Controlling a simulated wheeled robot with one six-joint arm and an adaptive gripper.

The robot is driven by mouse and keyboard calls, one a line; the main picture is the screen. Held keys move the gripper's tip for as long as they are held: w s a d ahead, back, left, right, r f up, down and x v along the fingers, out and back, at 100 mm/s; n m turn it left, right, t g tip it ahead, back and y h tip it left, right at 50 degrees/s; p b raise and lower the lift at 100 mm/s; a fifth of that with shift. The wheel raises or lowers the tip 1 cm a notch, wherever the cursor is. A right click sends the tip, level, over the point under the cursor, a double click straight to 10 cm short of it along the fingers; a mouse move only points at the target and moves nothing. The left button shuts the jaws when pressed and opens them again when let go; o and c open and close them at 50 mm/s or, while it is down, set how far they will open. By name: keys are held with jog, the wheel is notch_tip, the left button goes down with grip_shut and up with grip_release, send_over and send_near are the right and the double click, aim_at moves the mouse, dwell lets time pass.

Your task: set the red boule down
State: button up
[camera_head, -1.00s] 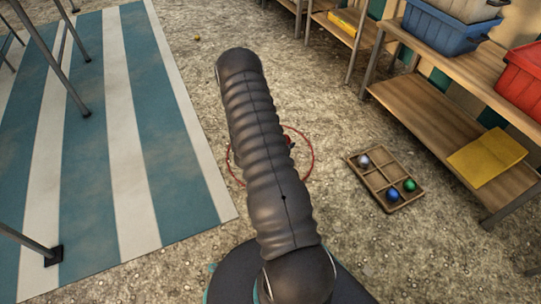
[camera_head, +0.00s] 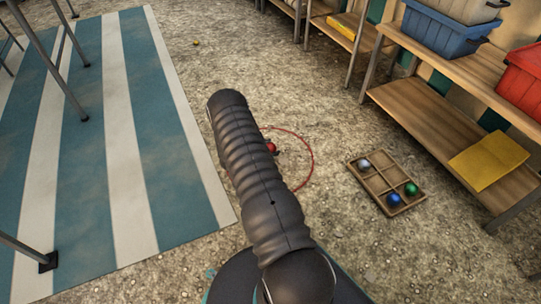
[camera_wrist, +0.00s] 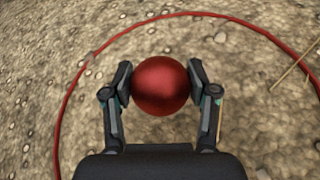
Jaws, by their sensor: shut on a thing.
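The red boule (camera_wrist: 160,85) is a shiny metallic red ball in the middle of the wrist view. My gripper (camera_wrist: 160,82) is shut on it, with one finger on each side. The red boule (camera_head: 271,147) also shows in the head view, just right of my arm, over the red circle on the gravel. The red circle (camera_head: 312,163) is partly hidden behind my arm. In the wrist view the red circle (camera_wrist: 66,105) curves around the boule. I cannot tell whether the boule touches the ground.
A wooden compartment tray (camera_head: 383,180) with blue, green and silvery balls lies on the gravel to the right. A wooden shelf unit (camera_head: 440,120) with bins stands beyond it. A striped mat (camera_head: 125,150) covers the left. A thin stick (camera_wrist: 292,70) lies right in the wrist view.

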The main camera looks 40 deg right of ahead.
jog(key=shift+w+f+b, duration=0.15)
jog(key=shift+f+b, duration=0.25)
jog(key=shift+f, duration=1.6)
jog(key=shift+f, duration=0.1)
jog(key=o, duration=1.5)
jog(key=shift+f, duration=0.1)
jog(key=shift+o, duration=0.2)
